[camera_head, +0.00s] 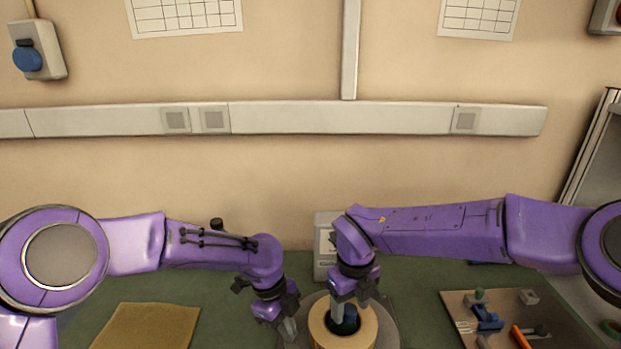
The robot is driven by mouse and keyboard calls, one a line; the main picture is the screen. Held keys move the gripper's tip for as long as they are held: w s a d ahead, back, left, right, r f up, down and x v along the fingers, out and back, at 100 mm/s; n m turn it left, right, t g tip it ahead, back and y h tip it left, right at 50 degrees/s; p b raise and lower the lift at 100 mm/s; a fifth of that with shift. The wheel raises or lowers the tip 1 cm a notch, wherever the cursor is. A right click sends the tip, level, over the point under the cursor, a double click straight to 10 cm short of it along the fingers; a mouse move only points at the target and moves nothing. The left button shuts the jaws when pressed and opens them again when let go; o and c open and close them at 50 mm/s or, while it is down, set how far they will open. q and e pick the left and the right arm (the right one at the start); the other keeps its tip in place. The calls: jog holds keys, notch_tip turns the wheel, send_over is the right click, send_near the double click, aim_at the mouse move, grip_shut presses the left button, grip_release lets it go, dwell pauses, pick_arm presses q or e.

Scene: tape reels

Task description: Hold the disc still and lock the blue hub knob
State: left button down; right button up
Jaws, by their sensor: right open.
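The disc (318,325), a tan ring of tape, lies on a round grey plate (390,335) at the bottom centre. The blue hub knob (348,323) sits in the dark middle of the disc, partly hidden by my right gripper. My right gripper (345,306) is open, pointing down over the hub; I cannot tell whether its fingers touch the knob. My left gripper (287,328) points down at the left edge of the grey plate. Its jaw gap does not show clearly, and I cannot tell whether it touches the plate or the disc.
A brown mat (145,327) lies on the green table at left. A tool board (462,301) with blue, orange and grey items lies at right. A grey box (324,262) stands behind the disc. The wall with its cable duct (330,118) closes the back.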

pick_arm(q)
jog(key=shift+s+f, duration=0.1)
jog(key=shift+f, duration=0.1)
pick_arm(e)
jog(key=n, duration=1.4)
jog(key=shift+n, duration=0.4)
pick_arm(q)
jog(key=shift+s, duration=0.1)
pick_arm(e)
jog(key=n, duration=0.4)
pick_arm(q)
jog(key=shift+f, duration=0.1)
pick_arm(e)
jog(key=n, duration=0.5)
jog(key=shift+f, duration=0.45)
jog(key=shift+r, duration=0.1)
